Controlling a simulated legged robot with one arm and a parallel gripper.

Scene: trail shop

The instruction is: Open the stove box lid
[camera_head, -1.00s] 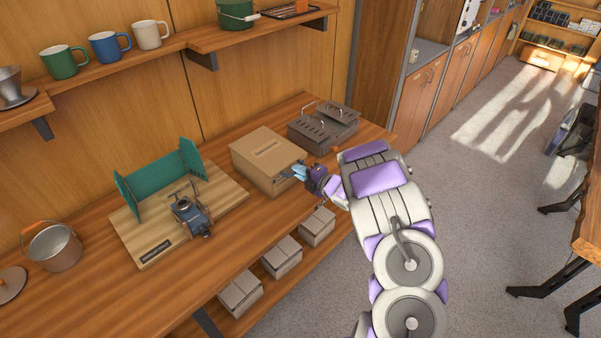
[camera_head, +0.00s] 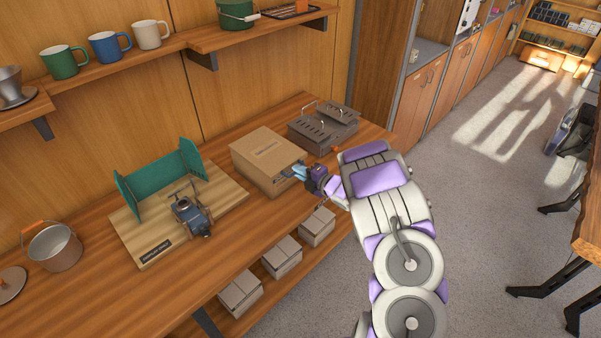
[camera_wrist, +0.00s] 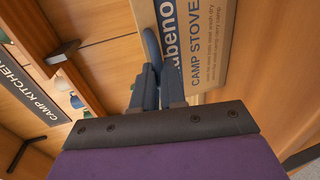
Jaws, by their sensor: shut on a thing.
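The stove box (camera_head: 267,160) is a brown cardboard box on the wooden counter, with its lid down flat. In the wrist view the box (camera_wrist: 207,50) shows printed words including "CAMP STOVE". My gripper (camera_head: 299,173) is at the right front side of the box. The exact contact is partly hidden by the fingers.
A grey metal grill-like box (camera_head: 323,125) stands just behind the stove box on the right. A wooden board (camera_head: 150,245) with a small blue stove (camera_head: 191,213) and a green windscreen (camera_head: 160,178) lies to the left. Small cartons (camera_head: 282,257) sit on the shelf below.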

